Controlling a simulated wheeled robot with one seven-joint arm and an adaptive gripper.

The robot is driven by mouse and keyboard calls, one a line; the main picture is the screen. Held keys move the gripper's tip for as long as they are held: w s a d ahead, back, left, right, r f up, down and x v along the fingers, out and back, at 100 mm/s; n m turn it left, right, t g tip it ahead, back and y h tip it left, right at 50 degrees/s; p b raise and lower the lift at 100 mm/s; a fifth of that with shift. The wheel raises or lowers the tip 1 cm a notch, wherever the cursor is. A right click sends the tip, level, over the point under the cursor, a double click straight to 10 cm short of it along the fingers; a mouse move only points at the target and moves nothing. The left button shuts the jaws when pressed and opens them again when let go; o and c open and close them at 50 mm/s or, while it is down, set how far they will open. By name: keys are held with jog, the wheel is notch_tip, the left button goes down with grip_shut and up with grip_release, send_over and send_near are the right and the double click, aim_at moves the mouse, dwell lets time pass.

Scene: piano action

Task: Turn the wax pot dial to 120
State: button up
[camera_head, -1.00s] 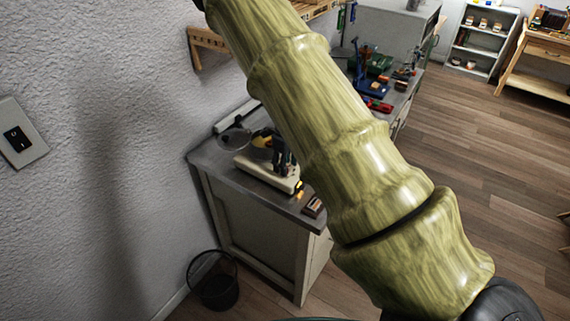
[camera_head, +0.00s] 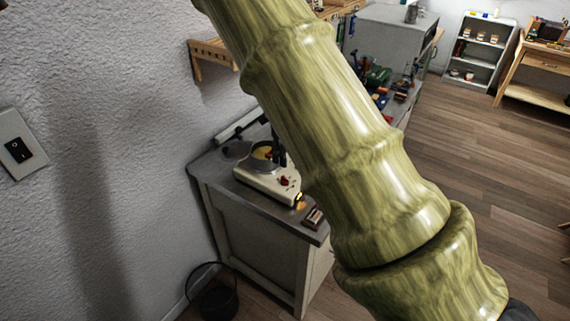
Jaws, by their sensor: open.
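The wax pot (camera_head: 262,183) is a cream base unit on the grey bench, with a round pot of yellow wax (camera_head: 262,153) on it. A small red dial (camera_head: 285,181) shows on the front face of the base. Its markings are too small to read. My gripper (camera_head: 279,155) shows as a dark shape above the base, beside the pot of wax, apart from the dial. It is open and holds nothing that I can see. Most of it is hidden behind my green arm.
A small dark block (camera_head: 314,217) lies at the bench's front corner, near an orange glow. A round glass lid (camera_head: 237,149) lies behind the pot. A wall bracket shelf (camera_head: 213,60) is above. A black bin (camera_head: 213,298) stands on the floor. Tools crowd the bench's far end.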

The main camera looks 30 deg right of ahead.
jog(key=shift+r, duration=1)
